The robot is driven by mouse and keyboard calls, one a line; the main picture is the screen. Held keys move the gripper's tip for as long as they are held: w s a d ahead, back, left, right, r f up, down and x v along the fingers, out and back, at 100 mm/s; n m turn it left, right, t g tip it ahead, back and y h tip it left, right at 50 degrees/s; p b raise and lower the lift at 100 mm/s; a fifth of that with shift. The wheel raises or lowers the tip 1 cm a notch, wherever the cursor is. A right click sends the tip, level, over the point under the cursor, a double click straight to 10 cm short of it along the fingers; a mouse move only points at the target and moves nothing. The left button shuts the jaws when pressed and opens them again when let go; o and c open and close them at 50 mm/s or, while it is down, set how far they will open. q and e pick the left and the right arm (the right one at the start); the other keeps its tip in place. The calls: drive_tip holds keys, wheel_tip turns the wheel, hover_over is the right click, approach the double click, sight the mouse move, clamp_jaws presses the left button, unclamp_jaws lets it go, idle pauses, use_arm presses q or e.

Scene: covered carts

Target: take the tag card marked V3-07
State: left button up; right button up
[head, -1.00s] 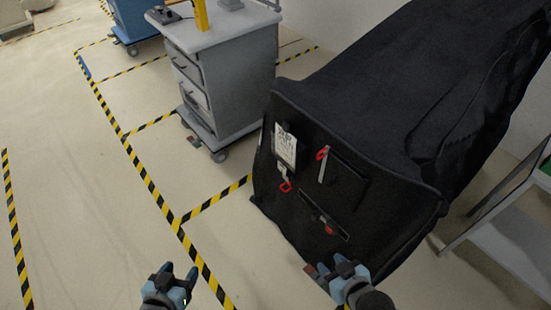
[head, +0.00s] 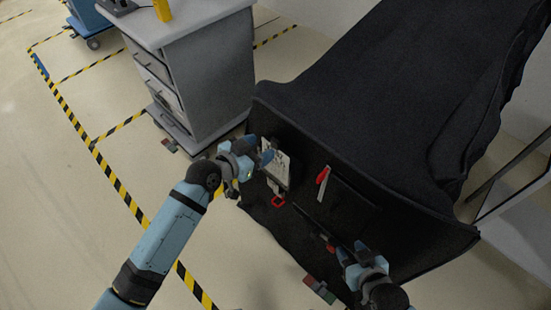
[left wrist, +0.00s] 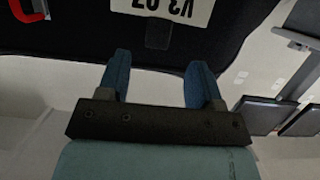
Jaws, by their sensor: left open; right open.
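The tag card (head: 276,168) is a white sheet with dark print on the end of a black-covered cart (head: 370,110). In the left wrist view the card (left wrist: 183,8) is upside down at the top edge and reads V3 07, partly cut off. My left gripper (head: 262,156) is at the card's left side in the head view, partly in front of it. In the left wrist view its blue fingers (left wrist: 158,66) are apart with nothing between them, below the card. My right gripper (head: 355,252) is open and empty near the cover's lower part.
A red loop (head: 278,201) hangs below the card. A red-topped strip (head: 323,182) is to its right on the cover. A grey drawer cart (head: 195,70) stands to the left and a shelf frame (head: 515,215) to the right.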

sight(273, 142)
use_arm(q)
drive_tip(key=shift+p+x, duration=0.45)
drive_tip(key=shift+x, duration=2.6)
drive_tip(key=shift+s+d, duration=0.1)
drive_tip(key=shift+s, duration=0.05)
clamp_jaws()
